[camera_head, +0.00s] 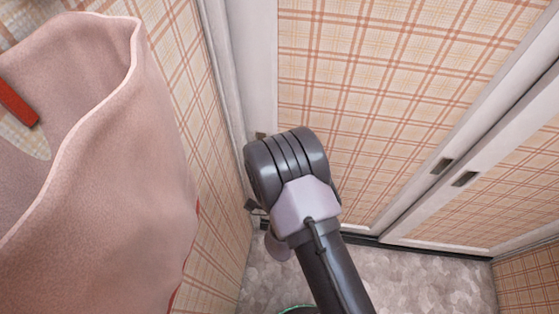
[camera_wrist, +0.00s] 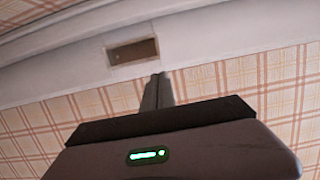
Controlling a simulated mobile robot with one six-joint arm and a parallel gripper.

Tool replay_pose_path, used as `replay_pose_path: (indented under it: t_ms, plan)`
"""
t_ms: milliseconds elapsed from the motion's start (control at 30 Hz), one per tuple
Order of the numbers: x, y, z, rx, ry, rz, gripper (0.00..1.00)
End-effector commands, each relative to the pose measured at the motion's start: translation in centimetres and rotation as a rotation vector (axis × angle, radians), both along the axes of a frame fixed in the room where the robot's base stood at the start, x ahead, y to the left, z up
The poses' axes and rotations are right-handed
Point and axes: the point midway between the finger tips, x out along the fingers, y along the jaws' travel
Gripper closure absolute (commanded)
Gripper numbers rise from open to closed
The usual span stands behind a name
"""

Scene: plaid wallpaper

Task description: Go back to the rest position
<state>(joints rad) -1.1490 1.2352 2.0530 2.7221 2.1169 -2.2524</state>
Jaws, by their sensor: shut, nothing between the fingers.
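My gripper (camera_wrist: 157,90) shows in the wrist view with its two dark fingers together and nothing between them. Its dark body with a green light fills the bottom of that view. The fingertips appear just below a recessed handle (camera_wrist: 132,52) in a pale frame; I cannot tell whether they touch it. In the head view my arm rises from the bottom centre to a dark rounded joint, and the gripper is mostly hidden behind it.
Plaid sliding door panels (camera_head: 350,80) with pale frames and recessed handles (camera_head: 441,166) stand ahead and right. A large pink fabric thing (camera_head: 130,190) with a red part fills the left side. Mottled grey floor (camera_head: 420,280) lies clear at lower right.

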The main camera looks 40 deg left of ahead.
Motion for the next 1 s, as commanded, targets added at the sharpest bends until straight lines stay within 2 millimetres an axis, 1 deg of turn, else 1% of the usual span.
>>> replay_pose_path:
  t_ms: [33,100,200,300,467,533,567,633,667,700,733,767,800,833,867,900,933,967,1000]
  plan:
    - [-0.9,-1.1,0.3,-0.004,0.003,-0.001,1.0]
    - [-2.2,-2.7,0.3,-0.004,0.003,-0.002,1.0]
    - [-3.5,-4.4,0.2,-0.002,0.003,-0.007,1.0]
    - [-4.3,-5.5,0.1,0.0,0.003,-0.01,1.0]
    - [-4.6,-5.9,0.0,0.001,0.001,-0.011,1.0]
    - [-4.4,-5.3,0.9,0.029,0.022,0.008,1.0]
    - [-4.3,-4.5,1.7,0.055,0.044,0.032,1.0]
    - [-3.9,-2.1,5.5,0.158,0.126,0.132,1.0]
    - [-3.8,-1.0,7.8,0.212,0.168,0.195,1.0]
    - [-3.9,0.3,11.4,0.28,0.226,0.296,1.0]
    - [-4.1,0.9,14.2,0.323,0.266,0.377,1.0]
    - [-4.5,1.2,17.0,0.354,0.301,0.462,1.0]
    - [-5.3,1.0,20.7,0.377,0.341,0.579,1.0]
    - [-6.1,0.5,23.5,0.379,0.366,0.669,1.0]
    - [-7.0,-0.4,26.0,0.362,0.386,0.757,1.0]
    - [-8.5,-2.2,28.8,0.312,0.406,0.867,1.0]
    - [-9.7,-3.8,30.3,0.253,0.418,0.937,1.0]
    - [-10.8,-5.6,31.3,0.179,0.427,0.991,1.0]
    - [-12.1,-8.3,31.9,0.058,0.435,1.038,1.0]
